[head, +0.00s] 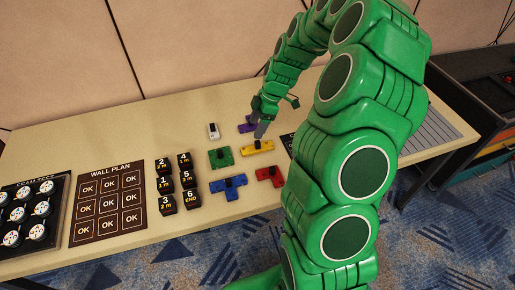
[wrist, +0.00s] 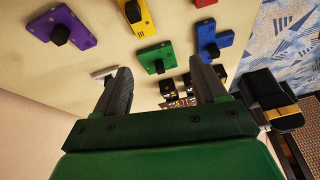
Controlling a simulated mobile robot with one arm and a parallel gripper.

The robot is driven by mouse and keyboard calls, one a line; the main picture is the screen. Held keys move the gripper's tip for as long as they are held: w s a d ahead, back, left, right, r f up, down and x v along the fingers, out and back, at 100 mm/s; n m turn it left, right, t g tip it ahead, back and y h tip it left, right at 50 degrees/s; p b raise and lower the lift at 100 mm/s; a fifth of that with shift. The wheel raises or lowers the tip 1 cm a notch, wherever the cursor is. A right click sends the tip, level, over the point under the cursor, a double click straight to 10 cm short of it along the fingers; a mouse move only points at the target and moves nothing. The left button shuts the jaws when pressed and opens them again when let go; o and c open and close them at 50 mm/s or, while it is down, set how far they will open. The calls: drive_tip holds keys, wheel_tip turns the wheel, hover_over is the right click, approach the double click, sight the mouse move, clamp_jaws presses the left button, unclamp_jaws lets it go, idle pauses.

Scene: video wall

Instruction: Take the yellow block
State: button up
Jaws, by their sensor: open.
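The yellow block (head: 264,147) lies flat on the table, with a dark knob on top. In the wrist view the yellow block (wrist: 142,23) is at the top edge, partly cut off, beyond the fingertips. The fingers of my gripper (wrist: 162,78) are spread in that view, with nothing held between them.
Close by lie a purple block (head: 244,128), a green block (head: 220,161), a blue block (head: 222,186), a red block (head: 277,178) and a white piece (head: 213,130). Several black numbered cubes (head: 184,160) and a wall plan board (head: 110,201) are left. The table's back left is clear.

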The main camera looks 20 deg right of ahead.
drive_tip(key=n, duration=0.1)
hover_over(258, 142)
drive_tip(key=d, duration=0.3)
drive_tip(key=f, duration=0.6)
drive_tip(key=shift+w+d, duration=0.15)
drive_tip(key=shift+w, duration=0.15)
drive_tip(key=shift+x, duration=1.35)
drive_tip(key=shift+a+r+x, duration=0.1)
drive_tip(key=shift+a+x, duration=0.05)
drive_tip(key=shift+x, duration=0.7)
drive_tip(key=shift+a+r+x, duration=0.1)
drive_tip(key=shift+a+x, duration=0.1)
drive_tip(key=shift+x, duration=0.65)
drive_tip(key=shift+a+x, duration=0.15)
drive_tip(key=shift+x, duration=0.7)
clamp_jaws()
